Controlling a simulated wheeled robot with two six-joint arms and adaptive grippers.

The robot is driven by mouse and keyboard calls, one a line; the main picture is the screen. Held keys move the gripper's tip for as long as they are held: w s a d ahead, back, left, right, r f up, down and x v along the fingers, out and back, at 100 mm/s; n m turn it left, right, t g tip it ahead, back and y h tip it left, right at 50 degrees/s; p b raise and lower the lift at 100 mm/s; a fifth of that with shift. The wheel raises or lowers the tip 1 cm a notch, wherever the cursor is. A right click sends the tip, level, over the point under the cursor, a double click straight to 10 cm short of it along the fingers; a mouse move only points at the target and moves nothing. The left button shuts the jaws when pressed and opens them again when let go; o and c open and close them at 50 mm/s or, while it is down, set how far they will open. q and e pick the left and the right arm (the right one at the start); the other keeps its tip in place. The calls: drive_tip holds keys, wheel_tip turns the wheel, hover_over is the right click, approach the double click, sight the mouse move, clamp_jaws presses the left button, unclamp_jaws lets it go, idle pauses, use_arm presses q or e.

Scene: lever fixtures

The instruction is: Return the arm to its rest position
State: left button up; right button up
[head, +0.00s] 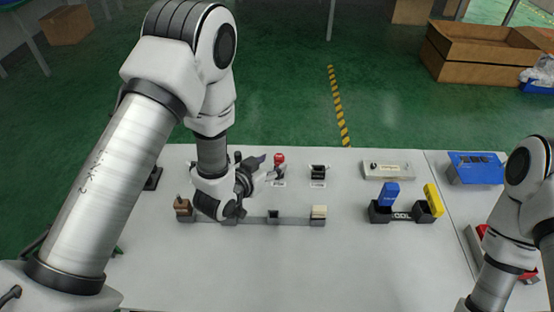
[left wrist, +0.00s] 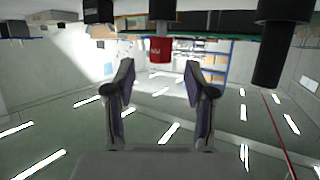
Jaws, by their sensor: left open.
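My left gripper (head: 264,168) is open above the white table, close to a lever with a red knob (head: 279,158). In the left wrist view its two fingers (left wrist: 160,78) are spread with nothing between them. The red knob (left wrist: 160,49) shows there beyond the fingertips, lined up with the gap and apart from them. A black lever fixture (head: 318,171) stands to the right of the red one. Another black-topped part (head: 238,156) is mostly hidden behind my left arm. My right arm enters at the right edge; its gripper is out of sight.
A grey rail (head: 250,219) with small blocks lies in front of the levers. A dark holder (head: 402,216) carries a blue and a yellow item to the right. A blue bin (head: 476,168) stands at the far right. The table's front middle is clear.

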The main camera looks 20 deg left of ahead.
use_arm(q)
drive_tip(key=shift+v, duration=1.35)
drive_tip(key=shift+a+f, duration=0.1)
